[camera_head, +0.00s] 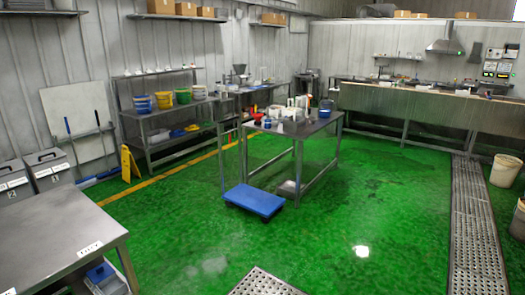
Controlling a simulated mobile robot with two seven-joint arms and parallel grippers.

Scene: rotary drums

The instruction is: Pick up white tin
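No object can be made out clearly as a white tin. Several small white containers (299,103) stand on the metal table (318,126) in the middle of the room, among bottles and a blue item. They are too small and far off to tell whether one is the tin. Neither of my grippers is in view.
A steel table (55,235) is close at the left. A blue platform (254,200) lies by the middle table. A yellow floor sign (129,163) and shelves with buckets (163,100) stand at the left. White buckets (505,171) stand at the right. The green floor (345,215) is mostly clear.

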